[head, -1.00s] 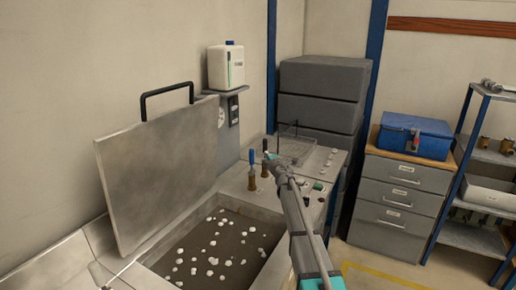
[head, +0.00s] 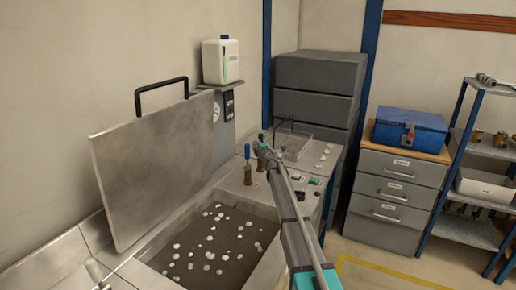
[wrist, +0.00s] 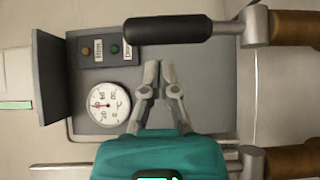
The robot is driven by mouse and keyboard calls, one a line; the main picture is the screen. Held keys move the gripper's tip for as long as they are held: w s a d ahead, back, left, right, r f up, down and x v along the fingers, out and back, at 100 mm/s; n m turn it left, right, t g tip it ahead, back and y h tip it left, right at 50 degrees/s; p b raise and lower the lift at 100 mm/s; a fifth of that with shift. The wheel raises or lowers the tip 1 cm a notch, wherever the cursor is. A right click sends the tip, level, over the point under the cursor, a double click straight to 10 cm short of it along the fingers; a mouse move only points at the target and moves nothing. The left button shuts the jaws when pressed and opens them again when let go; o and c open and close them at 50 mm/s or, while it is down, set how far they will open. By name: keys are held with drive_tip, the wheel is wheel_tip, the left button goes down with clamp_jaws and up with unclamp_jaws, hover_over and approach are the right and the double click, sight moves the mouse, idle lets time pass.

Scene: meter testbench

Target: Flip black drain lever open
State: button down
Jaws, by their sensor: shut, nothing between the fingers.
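The black drain lever (wrist: 167,29) shows at the top of the wrist view as a dark grip on a grey stem, joined to a brown valve body (wrist: 293,28).
A basin (head: 160,267) with white pieces lies in front of the levers, its raised lid (head: 150,165) at left. A wire basket (head: 293,147) sits behind. A round gauge (wrist: 103,104) and buttons (wrist: 114,49) are on a panel. A blue toolbox (head: 410,132) stands at right.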

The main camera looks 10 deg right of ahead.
drive_tip(key=w, duration=0.3)
drive_tip(key=shift+a, duration=0.3)
drive_tip(key=shift+s+d, duration=0.1)
drive_tip(key=shift+d, duration=0.05)
idle(0.3)
